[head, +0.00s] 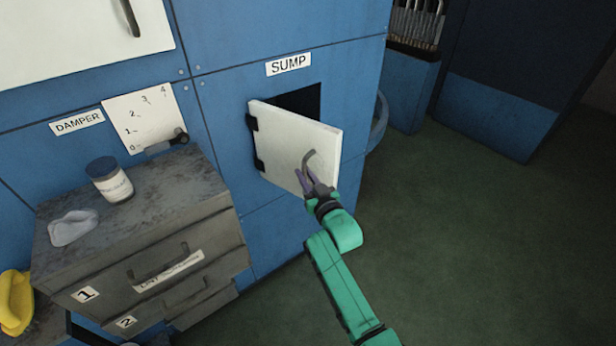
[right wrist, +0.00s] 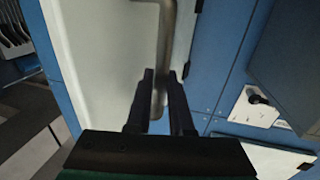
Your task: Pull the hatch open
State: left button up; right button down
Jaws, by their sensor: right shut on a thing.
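The white hatch (head: 285,140), under the SUMP label (head: 288,64), stands partly open on the blue panel. Its black hinges are on its left edge, and a dark opening (head: 303,100) shows behind its top. Its bent grey handle (head: 309,160) is near the right side of the hatch's face. My right gripper (head: 308,184) is shut on the handle's lower part. In the right wrist view, the handle (right wrist: 166,45) runs down between the two dark fingers (right wrist: 161,85) of this gripper. My left gripper is not in view.
A grey drawer cabinet (head: 190,228) stands left of the hatch, with a jar (head: 110,182) and a pale lump (head: 73,228) on top. A DAMPER lever (head: 166,143) is above it. Open green floor (head: 470,240) lies to the right.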

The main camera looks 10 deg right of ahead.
jog(key=shift+a+r, duration=0.1)
jog(key=shift+r, duration=0.15)
